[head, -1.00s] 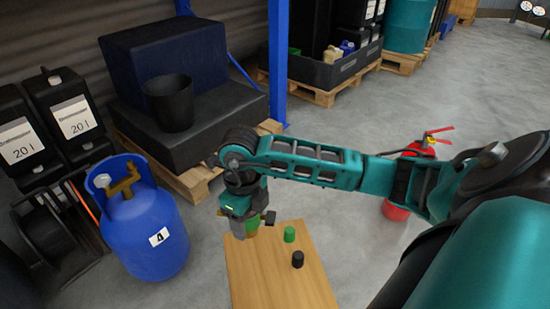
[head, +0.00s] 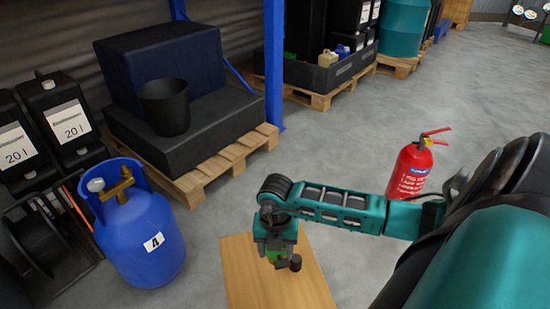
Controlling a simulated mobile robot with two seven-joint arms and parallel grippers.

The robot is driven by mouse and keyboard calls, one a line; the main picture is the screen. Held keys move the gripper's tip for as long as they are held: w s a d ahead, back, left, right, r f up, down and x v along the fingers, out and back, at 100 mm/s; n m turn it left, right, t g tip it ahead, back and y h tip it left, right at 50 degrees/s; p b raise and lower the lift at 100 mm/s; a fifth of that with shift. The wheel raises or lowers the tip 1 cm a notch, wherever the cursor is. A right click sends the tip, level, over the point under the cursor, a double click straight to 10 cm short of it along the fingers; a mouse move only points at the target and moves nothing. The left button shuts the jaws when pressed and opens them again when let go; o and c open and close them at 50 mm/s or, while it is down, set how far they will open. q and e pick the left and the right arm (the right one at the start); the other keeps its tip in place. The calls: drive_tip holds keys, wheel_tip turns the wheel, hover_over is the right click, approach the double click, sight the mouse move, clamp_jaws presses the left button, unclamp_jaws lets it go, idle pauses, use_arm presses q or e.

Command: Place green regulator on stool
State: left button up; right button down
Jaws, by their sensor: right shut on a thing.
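The wooden stool top (head: 245,285) is at the bottom middle of the head view. My right gripper (head: 277,259) points down over the stool's far part and is shut on the green regulator (head: 282,264). Only a small green patch of the regulator shows below the gripper. I cannot tell whether it touches the stool top. A small black cylinder (head: 295,263) stands on the stool just right of the gripper. The small green cylinder seen earlier on the stool is hidden behind my gripper. My left gripper is out of view.
A blue gas cylinder (head: 141,240) stands on the floor left of the stool. A red fire extinguisher (head: 411,172) stands beyond my right arm. A pallet (head: 205,172) carries dark blocks and a black bucket (head: 165,105). The stool's near part is clear.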

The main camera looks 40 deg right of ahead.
wheel_tip(320, 180, down, 8)
drive_tip(key=shift+f+b, duration=0.1)
drive_tip(key=shift+b, duration=1.1)
drive_tip(key=shift+f, duration=0.75)
wheel_tip(320, 180, down, 4)
drive_tip(key=shift+r+b, duration=0.2)
drive_tip(key=shift+b, duration=0.85)
drive_tip(key=shift+w, duration=0.1)
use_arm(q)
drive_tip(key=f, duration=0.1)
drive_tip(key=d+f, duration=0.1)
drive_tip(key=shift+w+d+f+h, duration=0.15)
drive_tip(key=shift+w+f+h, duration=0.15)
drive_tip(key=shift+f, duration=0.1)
use_arm(e)
drive_tip(key=c, duration=0.8)
unclamp_jaws()
drive_tip(key=shift+f, duration=0.2)
drive_tip(key=o, duration=0.5)
drive_tip(key=shift+c, duration=0.2)
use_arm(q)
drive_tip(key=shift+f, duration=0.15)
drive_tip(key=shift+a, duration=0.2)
use_arm(e)
drive_tip(key=shift+r, duration=0.1)
